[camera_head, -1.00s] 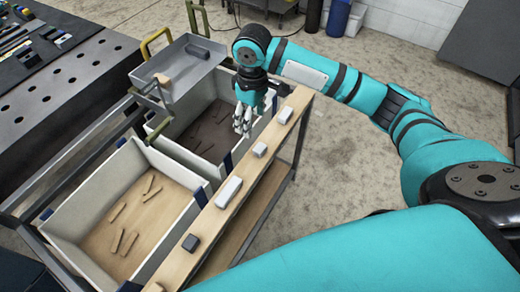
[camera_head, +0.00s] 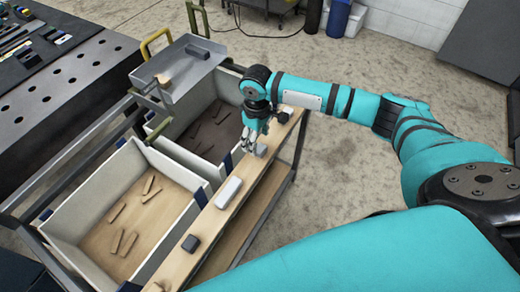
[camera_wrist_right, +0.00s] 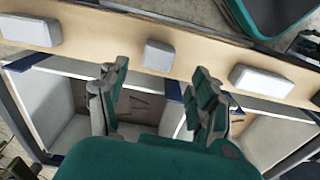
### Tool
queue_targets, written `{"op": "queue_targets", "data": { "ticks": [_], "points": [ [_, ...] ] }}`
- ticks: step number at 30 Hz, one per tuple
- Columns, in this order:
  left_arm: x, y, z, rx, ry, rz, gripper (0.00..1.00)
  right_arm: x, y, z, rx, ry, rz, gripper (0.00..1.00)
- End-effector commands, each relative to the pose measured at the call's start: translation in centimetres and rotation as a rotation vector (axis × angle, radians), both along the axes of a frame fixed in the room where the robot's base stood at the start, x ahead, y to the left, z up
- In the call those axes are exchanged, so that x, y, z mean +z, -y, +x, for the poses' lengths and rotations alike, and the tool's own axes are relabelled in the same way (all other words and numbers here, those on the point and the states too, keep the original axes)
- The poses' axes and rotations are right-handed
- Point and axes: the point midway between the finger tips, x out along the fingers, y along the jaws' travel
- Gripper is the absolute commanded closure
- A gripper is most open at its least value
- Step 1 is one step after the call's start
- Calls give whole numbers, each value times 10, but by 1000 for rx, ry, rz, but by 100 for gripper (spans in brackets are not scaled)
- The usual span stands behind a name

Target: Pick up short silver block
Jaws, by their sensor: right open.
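The short silver block (camera_head: 261,150) sits on the narrow wooden ledge (camera_head: 213,219). My right gripper (camera_head: 248,146) is open and empty, hanging just beside and above this block, close to the ledge. In the right wrist view, the short silver block (camera_wrist_right: 157,54) lies just beyond the gap between the two spread fingertips (camera_wrist_right: 161,72), and neither finger is seen touching it. My left gripper is not in view.
A longer white block (camera_head: 229,191) and a dark block (camera_head: 190,243) sit nearer on the ledge. Another pale block (camera_head: 288,108) is partly covered by my arm. Open bins (camera_head: 160,217) with loose pieces stand left of the ledge, and a grey tray (camera_head: 183,90) stands behind.

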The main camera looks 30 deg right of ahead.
Motion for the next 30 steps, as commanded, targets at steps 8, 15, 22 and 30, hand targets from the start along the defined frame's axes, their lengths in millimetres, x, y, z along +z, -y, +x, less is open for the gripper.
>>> {"op": "queue_targets", "data": {
  "ticks": [8, 15, 22, 30],
  "points": [
    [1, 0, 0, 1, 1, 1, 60, -40, 4, 2, 0, -3, -3, 35],
    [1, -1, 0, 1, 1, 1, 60, -47, 4, 3, 1, 0, -1, 35],
    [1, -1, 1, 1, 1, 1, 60, -47, 4, 3, 1, 0, -1, 53],
    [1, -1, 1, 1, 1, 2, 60, -47, 4, 3, 1, 0, -1, 88]
  ]
}}
